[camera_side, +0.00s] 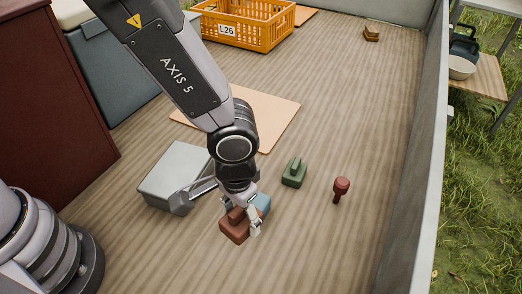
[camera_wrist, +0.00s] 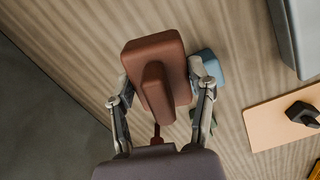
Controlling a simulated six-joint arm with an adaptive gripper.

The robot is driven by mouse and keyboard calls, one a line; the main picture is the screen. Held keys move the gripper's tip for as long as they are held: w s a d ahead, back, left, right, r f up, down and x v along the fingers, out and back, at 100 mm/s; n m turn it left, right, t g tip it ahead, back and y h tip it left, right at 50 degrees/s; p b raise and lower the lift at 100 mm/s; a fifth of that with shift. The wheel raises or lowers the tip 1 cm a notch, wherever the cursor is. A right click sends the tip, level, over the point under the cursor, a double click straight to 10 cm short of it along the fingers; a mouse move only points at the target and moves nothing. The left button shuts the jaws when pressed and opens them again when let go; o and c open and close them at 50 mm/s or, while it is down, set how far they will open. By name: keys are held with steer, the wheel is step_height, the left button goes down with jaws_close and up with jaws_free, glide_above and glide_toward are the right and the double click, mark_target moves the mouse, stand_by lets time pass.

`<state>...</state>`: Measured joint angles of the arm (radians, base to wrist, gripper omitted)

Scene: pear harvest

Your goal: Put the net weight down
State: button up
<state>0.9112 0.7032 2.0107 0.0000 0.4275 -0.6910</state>
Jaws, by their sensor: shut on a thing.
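A red-brown net weight (camera_side: 234,229), a rounded block with a raised grip bar, is held in my gripper (camera_side: 242,213). In the wrist view the weight (camera_wrist: 152,55) sits between the two fingers of my gripper (camera_wrist: 160,80), its bar facing the camera. Whether its underside touches the wood-plank floor or hangs just above it, I cannot tell. A blue weight (camera_side: 263,202) is close behind it, partly hidden by my gripper; it also shows beside the right finger in the wrist view (camera_wrist: 211,68). A green weight (camera_side: 294,174) stands apart to the right.
A dark-red mallet-like thing (camera_side: 341,186) lies right of the green weight. A grey box (camera_side: 172,174) is at left and a tan board (camera_side: 276,118) behind. An orange crate (camera_side: 262,36) is at the back. A grey wall (camera_side: 412,160) bounds the right; floor between is clear.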

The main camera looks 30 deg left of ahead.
steer(key=w+a+r+n, duration=0.15)
steer(key=w+a, duration=0.35)
steer(key=a, duration=0.6)
steer(key=w+a+r, duration=0.3)
steer(key=w+a, duration=0.1)
steer(key=a, duration=0.6)
steer(key=w+a+r+n, duration=0.15)
steer(key=w+a, duration=0.35)
steer(key=a, duration=0.6)
step_height(320, 180, up, 41)
glide_above(7, 0)
steer(key=f, duration=1.5)
steer(key=shift+s+d+f, duration=0.1)
steer(key=shift+d+f, duration=0.05)
steer(key=shift+d, duration=0.05)
